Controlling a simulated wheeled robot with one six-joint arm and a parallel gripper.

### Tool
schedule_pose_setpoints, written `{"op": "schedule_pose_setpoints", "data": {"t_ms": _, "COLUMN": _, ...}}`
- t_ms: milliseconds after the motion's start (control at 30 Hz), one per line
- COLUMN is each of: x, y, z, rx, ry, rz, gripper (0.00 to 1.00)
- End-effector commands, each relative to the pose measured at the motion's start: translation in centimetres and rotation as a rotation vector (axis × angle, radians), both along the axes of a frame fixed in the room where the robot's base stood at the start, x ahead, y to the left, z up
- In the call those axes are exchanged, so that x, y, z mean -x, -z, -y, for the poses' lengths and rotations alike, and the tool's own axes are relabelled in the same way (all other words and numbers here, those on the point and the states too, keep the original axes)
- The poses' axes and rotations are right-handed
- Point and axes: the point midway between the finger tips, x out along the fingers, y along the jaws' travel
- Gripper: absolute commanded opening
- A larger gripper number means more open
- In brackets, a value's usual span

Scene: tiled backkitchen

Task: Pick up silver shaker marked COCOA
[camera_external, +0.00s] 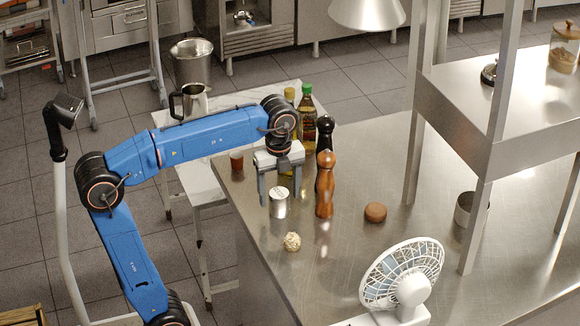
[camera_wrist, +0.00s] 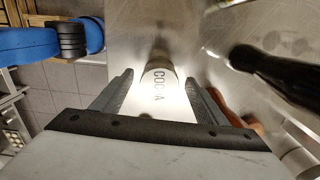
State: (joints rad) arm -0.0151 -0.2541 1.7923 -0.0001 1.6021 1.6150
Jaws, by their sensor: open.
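The silver shaker (camera_external: 279,203) stands upright on the steel counter (camera_external: 345,262), near its left edge. I cannot tell whether either finger touches the shaker.
A brown pepper mill (camera_external: 325,185) stands close to the right of the shaker, with a black mill (camera_external: 326,132) and bottles (camera_external: 307,115) behind. A small pale ball (camera_external: 292,242) lies in front. A white fan (camera_external: 403,275) and shelf post (camera_external: 476,228) stand farther right.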

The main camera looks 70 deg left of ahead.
Motion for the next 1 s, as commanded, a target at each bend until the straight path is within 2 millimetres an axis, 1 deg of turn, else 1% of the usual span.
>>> {"op": "schedule_pose_setpoints", "data": {"t_ms": 100, "x": 0.1, "y": 1.5, "z": 0.0, "rx": 0.0, "ry": 0.0, "rz": -0.001, "gripper": 0.67}}
{"op": "schedule_pose_setpoints", "data": {"t_ms": 200, "x": 0.1, "y": 2.3, "z": 0.0, "rx": 0.0, "ry": 0.0, "rz": 0.0, "gripper": 0.67}}
{"op": "schedule_pose_setpoints", "data": {"t_ms": 467, "x": 0.1, "y": 2.6, "z": 0.0, "rx": 0.0, "ry": 0.0, "rz": 0.001, "gripper": 0.67}}
{"op": "schedule_pose_setpoints", "data": {"t_ms": 500, "x": 0.1, "y": 2.5, "z": 0.0, "rx": 0.0, "ry": 0.0, "rz": 0.001, "gripper": 0.64}}
{"op": "schedule_pose_setpoints", "data": {"t_ms": 567, "x": 0.1, "y": 2.5, "z": 0.0, "rx": 0.0, "ry": 0.0, "rz": 0.001, "gripper": 0.5}}
{"op": "schedule_pose_setpoints", "data": {"t_ms": 600, "x": 0.1, "y": 2.5, "z": 0.0, "rx": 0.0, "ry": 0.0, "rz": 0.001, "gripper": 0.4}}
{"op": "schedule_pose_setpoints", "data": {"t_ms": 700, "x": 0.1, "y": 2.5, "z": 0.0, "rx": 0.0, "ry": 0.0, "rz": 0.001, "gripper": 0.18}}
{"op": "schedule_pose_setpoints", "data": {"t_ms": 1000, "x": 0.1, "y": 2.3, "z": 0.0, "rx": 0.0, "ry": 0.0, "rz": 0.002, "gripper": 0.18}}
